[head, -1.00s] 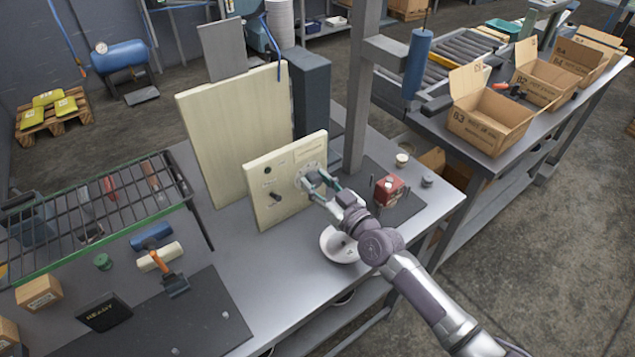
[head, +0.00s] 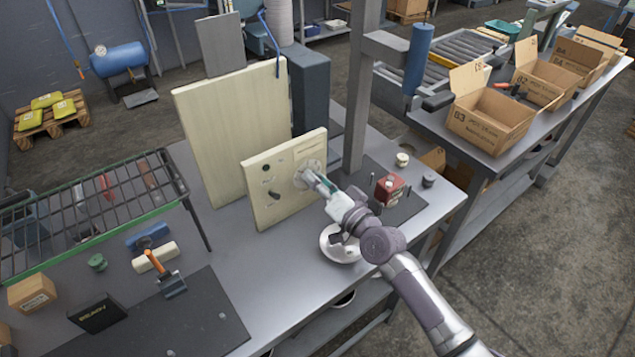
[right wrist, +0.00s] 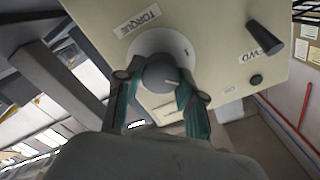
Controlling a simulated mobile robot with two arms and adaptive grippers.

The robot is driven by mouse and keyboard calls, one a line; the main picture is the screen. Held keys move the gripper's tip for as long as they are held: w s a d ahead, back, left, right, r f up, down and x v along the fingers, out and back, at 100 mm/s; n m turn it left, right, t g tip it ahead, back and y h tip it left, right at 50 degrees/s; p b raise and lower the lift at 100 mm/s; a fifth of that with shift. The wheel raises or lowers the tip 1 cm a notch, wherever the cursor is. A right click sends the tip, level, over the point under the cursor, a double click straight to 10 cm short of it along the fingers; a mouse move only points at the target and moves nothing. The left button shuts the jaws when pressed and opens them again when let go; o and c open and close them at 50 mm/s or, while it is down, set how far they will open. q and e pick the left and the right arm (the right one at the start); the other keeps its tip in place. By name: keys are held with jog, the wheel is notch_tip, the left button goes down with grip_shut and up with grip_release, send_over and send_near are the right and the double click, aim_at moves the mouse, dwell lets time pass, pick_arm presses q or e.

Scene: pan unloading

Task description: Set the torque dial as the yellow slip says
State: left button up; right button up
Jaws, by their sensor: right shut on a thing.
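The torque dial (right wrist: 162,72) is a dark grey knob on a pale round plate, beside the word TORQUE, on a cream panel (head: 258,196) that stands on the bench. It shows in the right wrist view, with a light pointer mark on the knob. My right gripper (right wrist: 160,85) is shut on the dial, one teal-padded finger on each side. A dark lever (right wrist: 262,38) sits on the same panel near the letters FWD. I cannot make out a yellow slip. My left gripper is not in view.
A white round dish (head: 335,250) is below my right arm. A wire rack (head: 90,215) and an orange-handled tool (head: 168,275) lie left.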

jog(key=m, duration=0.8)
jog(key=shift+f+m, duration=0.2)
jog(key=shift+m, duration=0.1)
dwell(0.3)
jog(key=o, duration=1.1)
jog(key=shift+o, duration=0.2)
jog(key=shift+d, duration=0.1)
jog(key=v, duration=1.2)
